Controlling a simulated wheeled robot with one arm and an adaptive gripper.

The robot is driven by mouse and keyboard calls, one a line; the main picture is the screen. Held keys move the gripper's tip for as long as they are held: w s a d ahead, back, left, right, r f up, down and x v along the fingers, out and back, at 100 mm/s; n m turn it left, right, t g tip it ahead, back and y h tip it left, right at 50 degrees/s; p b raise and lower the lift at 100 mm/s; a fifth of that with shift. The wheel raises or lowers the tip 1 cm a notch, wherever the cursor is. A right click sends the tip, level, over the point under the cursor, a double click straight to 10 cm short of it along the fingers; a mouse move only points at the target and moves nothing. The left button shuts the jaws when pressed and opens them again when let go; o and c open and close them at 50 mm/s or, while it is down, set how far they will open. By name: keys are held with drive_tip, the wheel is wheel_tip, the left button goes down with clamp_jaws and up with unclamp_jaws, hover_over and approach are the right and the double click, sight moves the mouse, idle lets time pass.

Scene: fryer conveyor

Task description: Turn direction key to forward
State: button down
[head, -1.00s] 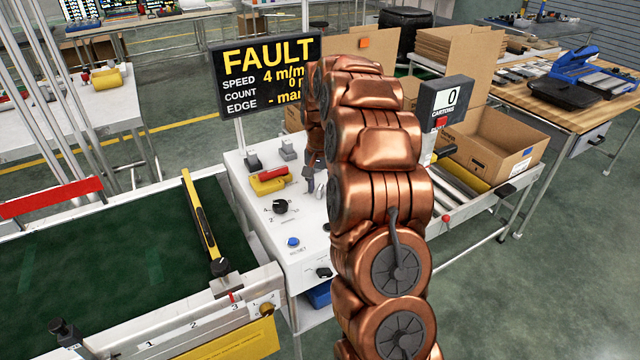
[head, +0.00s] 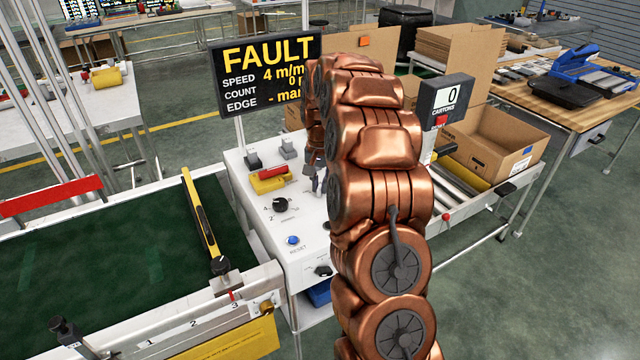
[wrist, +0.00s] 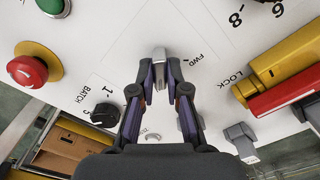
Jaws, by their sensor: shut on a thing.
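The direction key (wrist: 160,57) is a small silver-grey piece on the white control panel (wrist: 117,35). The printed label FWD lies just to its upper right in the wrist view. My gripper (wrist: 162,85) is shut on the key, with one dark finger on each side of it. The lower part of the key is partly hidden between the fingers, so its exact angle is hard to tell. In the head view my gripper (head: 319,180) is at the panel, and my copper arm hides the key.
A red mushroom button (wrist: 27,71), a green button (wrist: 52,5) and a black BATCH knob (wrist: 106,114) stand left of the gripper. A yellow lock block with a red bar (wrist: 290,92) is at right. The display (head: 268,75) reads FAULT.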

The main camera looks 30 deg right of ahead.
drive_tip(key=n+b, duration=0.2)
drive_tip(key=n, duration=0.1)
drive_tip(key=shift+w+n, duration=0.1)
drive_tip(key=shift+n, duration=0.3)
drive_tip(key=n+b, duration=0.1)
drive_tip(key=n, duration=0.4)
drive_tip(key=shift+r+n, duration=0.1)
drive_tip(key=shift+n, duration=0.2)
drive_tip(key=n, duration=0.4)
drive_tip(key=shift+n, duration=2.1)
drive_tip(key=c, duration=1.2)
unclamp_jaws()
drive_tip(key=shift+o, duration=0.2)
